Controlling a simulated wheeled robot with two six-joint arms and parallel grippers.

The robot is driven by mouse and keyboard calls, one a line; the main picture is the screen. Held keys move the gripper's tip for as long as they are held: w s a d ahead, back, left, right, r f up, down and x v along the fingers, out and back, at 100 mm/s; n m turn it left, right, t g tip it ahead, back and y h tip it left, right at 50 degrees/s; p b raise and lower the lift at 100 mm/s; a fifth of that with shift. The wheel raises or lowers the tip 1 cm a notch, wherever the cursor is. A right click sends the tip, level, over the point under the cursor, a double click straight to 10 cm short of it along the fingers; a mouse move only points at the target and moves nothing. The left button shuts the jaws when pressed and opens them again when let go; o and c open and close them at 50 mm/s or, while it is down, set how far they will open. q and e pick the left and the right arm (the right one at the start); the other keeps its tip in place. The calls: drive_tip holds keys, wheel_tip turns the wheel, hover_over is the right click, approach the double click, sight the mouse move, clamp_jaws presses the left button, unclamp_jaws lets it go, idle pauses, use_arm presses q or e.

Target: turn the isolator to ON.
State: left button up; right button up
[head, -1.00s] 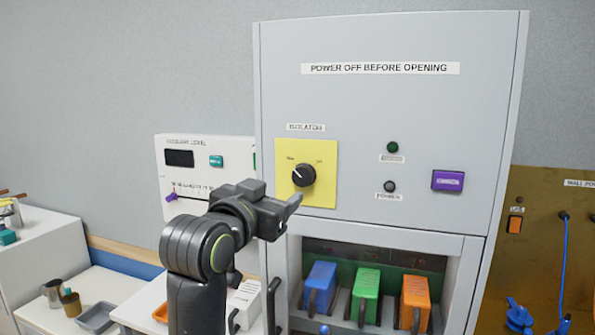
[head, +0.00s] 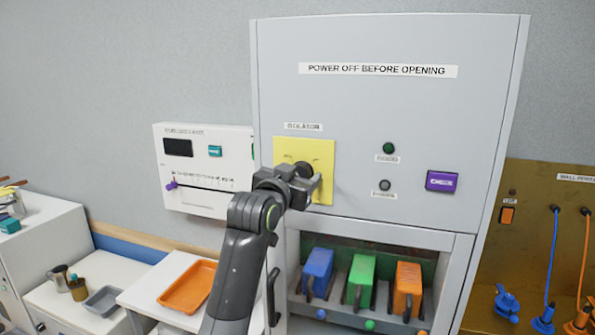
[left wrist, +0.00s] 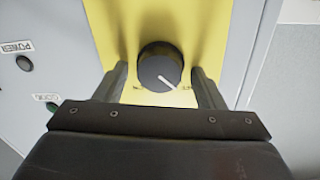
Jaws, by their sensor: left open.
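The isolator is a round black knob (head: 304,169) on a yellow plate (head: 324,150) under the ISOLATOR label. My left gripper (head: 312,183) is in front of it and hides part of it. In the left wrist view the knob (left wrist: 160,68) lies between the two open fingers of my left gripper (left wrist: 162,82), with a gap visible on each side. Its white pointer line slants to the lower right there, toward one of two small labels. These labels are too small to read surely. My right gripper is not in view.
The grey cabinet (head: 430,120) carries a green lamp (head: 389,148), a dark lamp (head: 385,185) and a purple button (head: 442,181). Below, an open bay holds blue (head: 318,267), green (head: 361,280) and orange (head: 407,285) blocks. A white panel (head: 205,200) hangs at left.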

use_arm(q)
drive_tip(key=c, duration=1)
drive_tip(key=shift+o, duration=0.2)
drive_tip(key=shift+m+b, duration=0.35)
drive_tip(key=shift+m, duration=0.05)
drive_tip(key=shift+d+f+m+y+b, duration=0.1)
drive_tip(key=shift+m+y+b, duration=0.05)
drive_tip(key=shift+m+b, duration=2.25)
drive_tip(key=shift+d+f+m+y+b, duration=0.1)
drive_tip(key=shift+m+y+b, duration=0.1)
drive_tip(key=shift+m+b, duration=2.2)
drive_tip(key=shift+d+f+m+y+b, duration=0.15)
drive_tip(key=shift+m+b, duration=1.1)
drive_tip(key=shift+m, duration=2.25)
drive_tip(key=shift+a+r, duration=0.1)
